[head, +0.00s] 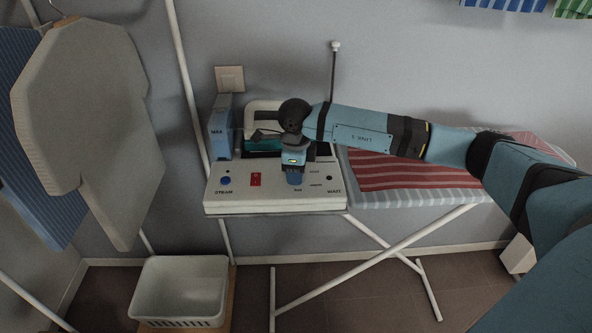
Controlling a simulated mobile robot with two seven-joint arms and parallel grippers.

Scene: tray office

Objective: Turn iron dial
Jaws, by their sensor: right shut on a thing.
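The iron station's white control panel (260,201) lies at the left end of the ironing board. A dial (295,181) sits on its right half, ringed by small printed labels. My right gripper (294,174) points down over this dial and is shut on it. The gripper hides most of the dial, so its pointer setting cannot be read. A small blue knob (225,181) marked STEAM is on the panel's left, with a red switch (256,179) between them. The iron (262,143) stands behind the panel, partly hidden by my arm. My left gripper is out of view.
A blue box (220,133) stands at the panel's back left. A striped red cloth (400,172) lies on the board under my right arm. Shirts (90,110) hang at left. A white basket (180,285) is below. A thin rod (333,75) rises behind.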

